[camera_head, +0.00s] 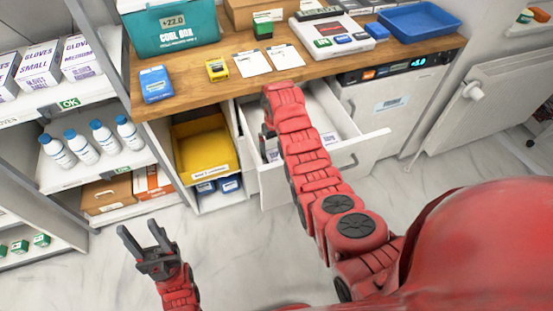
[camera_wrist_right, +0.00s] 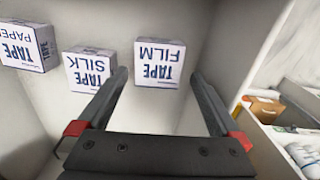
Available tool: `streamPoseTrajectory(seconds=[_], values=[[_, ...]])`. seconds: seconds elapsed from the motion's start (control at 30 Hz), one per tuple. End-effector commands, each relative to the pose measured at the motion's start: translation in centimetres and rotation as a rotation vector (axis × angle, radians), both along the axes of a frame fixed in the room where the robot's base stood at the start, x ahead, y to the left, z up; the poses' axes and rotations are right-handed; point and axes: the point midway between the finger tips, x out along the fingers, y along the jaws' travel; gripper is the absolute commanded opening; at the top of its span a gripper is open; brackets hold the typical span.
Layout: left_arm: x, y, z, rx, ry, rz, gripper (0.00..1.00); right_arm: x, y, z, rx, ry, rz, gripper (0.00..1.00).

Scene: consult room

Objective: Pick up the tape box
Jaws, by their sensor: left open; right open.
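Three white tape boxes with blue print lie in the open drawer (camera_head: 347,112). In the right wrist view they are the FILM box (camera_wrist_right: 158,64), the SILK box (camera_wrist_right: 89,68) and, at the left edge, the PAPER box (camera_wrist_right: 28,46). My right gripper (camera_wrist_right: 158,76) is open and empty, its fingers pointing towards the FILM box, which shows between the fingertips. I cannot tell how far apart they are. In the head view my right arm reaches into the drawer and hides much of it. My left gripper (camera_head: 138,228) is open and empty above the floor at lower left.
The wooden counter (camera_head: 200,78) above holds a teal cool box (camera_head: 170,28), a blue tray (camera_head: 420,20) and other items. A yellow bin (camera_head: 200,148) stands left of the drawer. Shelves with bottles (camera_head: 80,146) are at left.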

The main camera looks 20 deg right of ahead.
Motion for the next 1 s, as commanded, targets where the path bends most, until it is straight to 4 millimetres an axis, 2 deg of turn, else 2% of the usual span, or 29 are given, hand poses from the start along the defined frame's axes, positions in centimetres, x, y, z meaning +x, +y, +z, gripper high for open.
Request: streamPoseTrajectory(seconds=[0.17,0.37,0.5,0.97,1.0], values=[[0.0,0.0,0.5,0.000,0.000,0.000,0.50,0.1,-0.1,-0.9,0.000,-0.002,0.000,1.00],[0.0,0.0,1.1,0.000,0.000,0.000,0.50,-0.1,-0.2,-3.1,0.001,0.003,0.001,1.00],[0.0,0.0,0.8,0.000,0.000,0.000,0.50,0.0,-0.2,-4.6,0.002,0.002,0.000,1.00],[0.0,0.0,0.7,0.000,0.000,0.000,0.50,0.1,-0.3,-5.4,0.000,-0.003,0.001,1.00],[0.0,0.0,0.7,0.000,0.000,0.000,0.50,0.1,-0.3,-5.4,0.000,-0.003,0.001,0.93]])
